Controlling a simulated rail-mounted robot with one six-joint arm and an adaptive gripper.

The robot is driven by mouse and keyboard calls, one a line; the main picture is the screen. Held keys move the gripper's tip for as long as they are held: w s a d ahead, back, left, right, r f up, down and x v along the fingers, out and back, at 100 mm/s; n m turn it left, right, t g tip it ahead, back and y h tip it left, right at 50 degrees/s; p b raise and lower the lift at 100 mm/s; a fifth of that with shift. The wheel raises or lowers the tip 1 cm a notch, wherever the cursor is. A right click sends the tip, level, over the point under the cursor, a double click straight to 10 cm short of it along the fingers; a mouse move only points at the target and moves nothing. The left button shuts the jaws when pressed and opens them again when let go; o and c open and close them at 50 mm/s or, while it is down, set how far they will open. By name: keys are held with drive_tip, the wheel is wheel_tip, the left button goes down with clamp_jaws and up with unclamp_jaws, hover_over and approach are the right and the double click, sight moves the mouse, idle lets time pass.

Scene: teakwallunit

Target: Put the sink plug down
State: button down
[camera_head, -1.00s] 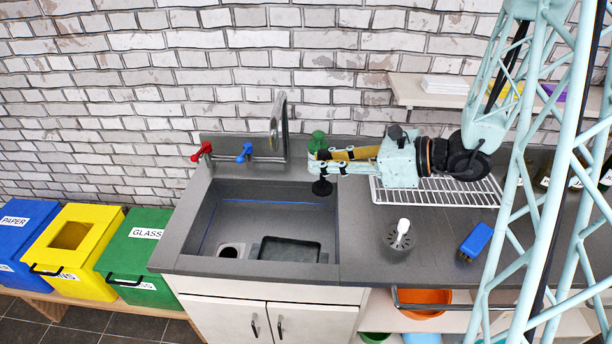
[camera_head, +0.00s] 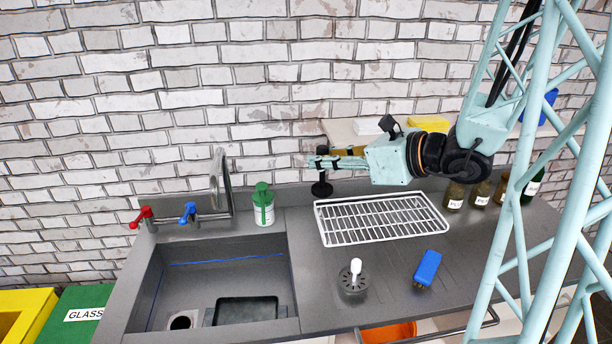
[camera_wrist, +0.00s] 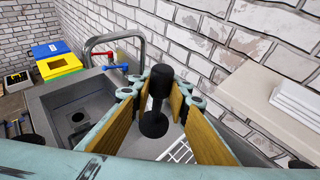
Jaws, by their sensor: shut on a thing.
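The black sink plug (camera_head: 321,188), a flat disc with an upright stem and knob, hangs upright in my gripper (camera_head: 322,162). In the wrist view the plug (camera_wrist: 154,124) is between the two yellow-lined fingers of my gripper (camera_wrist: 158,84), which are shut on its stem. In the head view it appears in front of the backsplash, left of the drying rack's back corner and right of the green-capped bottle. I cannot tell how far its disc is above the counter. The grey sink (camera_head: 165,280) with its round drain (camera_head: 181,322) lies to the left.
A white wire drying rack (camera_head: 385,218) stands right of the plug. A green-capped bottle (camera_head: 263,208) stands behind the sink. A caddy with a white brush (camera_head: 352,285) and a blue brush (camera_head: 427,268) lie forward. Jars (camera_head: 455,195) line the right. Bare counter (camera_head: 315,262) shows right of the sink.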

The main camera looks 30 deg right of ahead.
drive_tip(key=s+d+r+m+h, duration=0.1)
drive_tip(key=d+r+m+h, duration=0.5)
drive_tip(key=d+r, duration=1)
drive_tip(key=s+d+r+m+g+h, duration=0.1)
drive_tip(key=d+r+m+h, duration=0.6)
drive_tip(key=d+r, duration=0.9)
drive_tip(key=d+h, duration=0.2)
drive_tip(key=d, duration=0.1)
drive_tip(key=shift+s+d+r+g, duration=0.15)
drive_tip(key=shift+s+r+g, duration=0.05)
drive_tip(key=shift+r+g, duration=0.15)
drive_tip(key=shift+w+r, duration=0.1)
